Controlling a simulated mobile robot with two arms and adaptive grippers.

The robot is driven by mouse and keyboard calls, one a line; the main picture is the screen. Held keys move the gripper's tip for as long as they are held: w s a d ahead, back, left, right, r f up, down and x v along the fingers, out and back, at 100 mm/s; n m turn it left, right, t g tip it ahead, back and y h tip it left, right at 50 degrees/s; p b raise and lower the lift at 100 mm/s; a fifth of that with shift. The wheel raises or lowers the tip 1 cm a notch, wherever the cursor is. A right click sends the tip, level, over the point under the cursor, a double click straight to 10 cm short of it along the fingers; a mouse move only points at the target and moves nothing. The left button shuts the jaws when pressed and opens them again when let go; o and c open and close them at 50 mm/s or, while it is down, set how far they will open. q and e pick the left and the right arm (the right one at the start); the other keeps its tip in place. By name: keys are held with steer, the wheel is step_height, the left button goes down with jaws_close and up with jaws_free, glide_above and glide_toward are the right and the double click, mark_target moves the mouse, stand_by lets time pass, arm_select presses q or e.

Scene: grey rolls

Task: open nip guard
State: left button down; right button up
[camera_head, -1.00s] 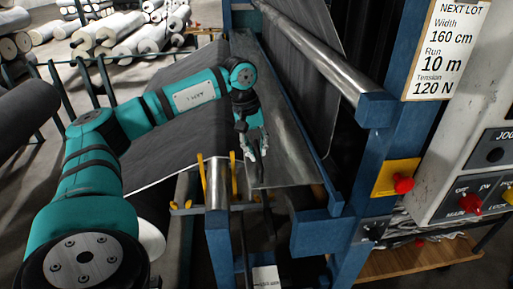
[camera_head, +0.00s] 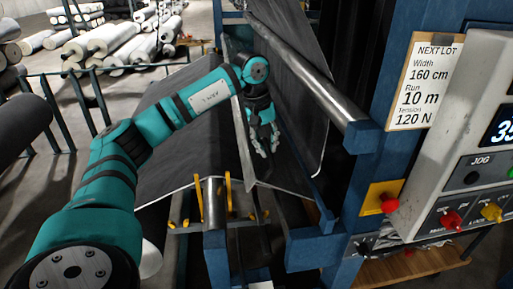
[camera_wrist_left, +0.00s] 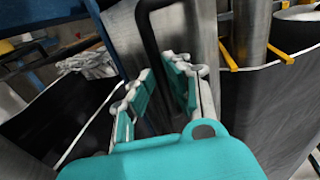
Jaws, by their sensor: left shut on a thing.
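The nip guard (camera_head: 285,174) is a long grey metal panel between the blue side frames, below the steel roller. It stands tilted, with its near left edge raised. My left gripper (camera_head: 267,152) is at the panel in the head view. In the left wrist view, my left gripper (camera_wrist_left: 163,88) has its fingers on either side of a black bar handle (camera_wrist_left: 149,40) and is shut on it. The handle stands in front of the grey guard face (camera_wrist_left: 125,35). The exact finger contact is partly hidden. My right gripper is not in view.
A steel roller (camera_head: 312,82) runs above the guard on a blue frame (camera_head: 384,100). At right is a control box (camera_head: 465,150) with red and yellow knobs. Dark web (camera_head: 180,135) spreads left of the guard. Yellow prongs (camera_head: 228,192) stand near a blue post.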

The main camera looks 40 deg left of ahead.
arm_select(q)
steer(key=shift+w+d+r, duration=0.45)
steer(key=shift+w+d, duration=0.15)
steer(key=shift+d, duration=0.05)
steer(key=shift+f, duration=0.1)
steer(key=c, duration=1.8)
jaws_free()
steer(key=shift+d, duration=0.1)
steer(key=shift+o, duration=1.2)
steer(key=shift+w+d+f, duration=0.1)
steer(key=shift+w, duration=0.05)
steer(key=shift+o, duration=1.1)
steer(key=shift+w+d, duration=0.25)
steer(key=shift+w, duration=0.2)
steer(key=shift+s+a+p, duration=0.15)
steer(key=shift+a+p, duration=0.15)
